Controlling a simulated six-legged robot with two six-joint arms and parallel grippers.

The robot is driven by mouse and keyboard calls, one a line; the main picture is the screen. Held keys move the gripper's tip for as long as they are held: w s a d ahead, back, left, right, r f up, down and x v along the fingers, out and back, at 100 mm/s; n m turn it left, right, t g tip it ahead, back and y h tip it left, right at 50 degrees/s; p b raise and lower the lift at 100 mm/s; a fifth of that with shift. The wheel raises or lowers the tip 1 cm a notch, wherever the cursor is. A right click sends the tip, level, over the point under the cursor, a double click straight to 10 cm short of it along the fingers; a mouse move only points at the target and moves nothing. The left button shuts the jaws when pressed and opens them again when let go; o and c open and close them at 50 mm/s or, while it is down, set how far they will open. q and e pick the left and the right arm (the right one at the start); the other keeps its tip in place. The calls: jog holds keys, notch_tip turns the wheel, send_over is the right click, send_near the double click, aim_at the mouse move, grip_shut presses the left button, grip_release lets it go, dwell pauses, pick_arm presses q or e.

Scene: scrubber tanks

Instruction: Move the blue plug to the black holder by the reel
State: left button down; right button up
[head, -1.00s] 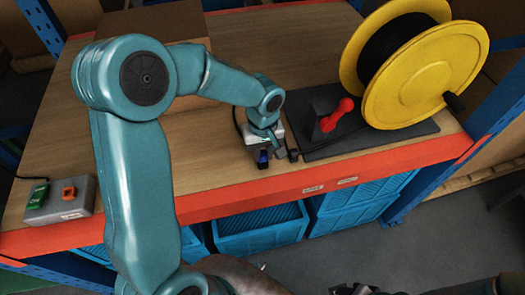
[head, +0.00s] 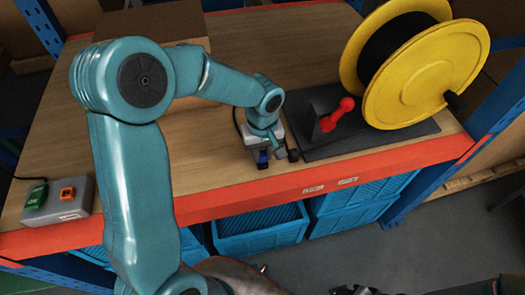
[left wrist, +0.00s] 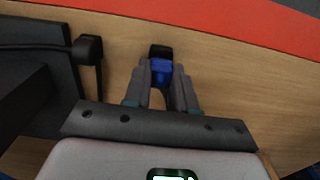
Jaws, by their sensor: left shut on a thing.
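The blue plug (left wrist: 161,74) sits between the fingers of my left gripper (left wrist: 162,82), which is shut on it. It has a black part at its far end in the left wrist view. In the head view the left gripper (head: 264,154) is low over the wooden table near its front edge, and the plug (head: 262,157) shows only as a small blue patch. A small black holder (head: 293,155) is just right of it, by the reel's base; it also shows in the left wrist view (left wrist: 88,48), apart from the plug. Dark parts at the bottom edge may be my right gripper (head: 362,288).
A yellow reel (head: 420,75) and a black block with a red handle (head: 335,115) stand on a dark base plate (head: 395,137). A grey box with green and orange parts (head: 57,200) is at the left. Blue crates (head: 260,232) are below the table's red edge (head: 240,197).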

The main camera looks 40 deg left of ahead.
pick_arm(q)
jog(key=shift+f+b, duration=0.55)
jog(key=shift+f, duration=0.15)
jog(key=shift+c, duration=1.8)
grip_release()
notch_tip(320, 180, up, 9)
jog(key=p, duration=0.6)
jog(key=shift+f, duration=0.15)
jog(key=shift+f, duration=0.1)
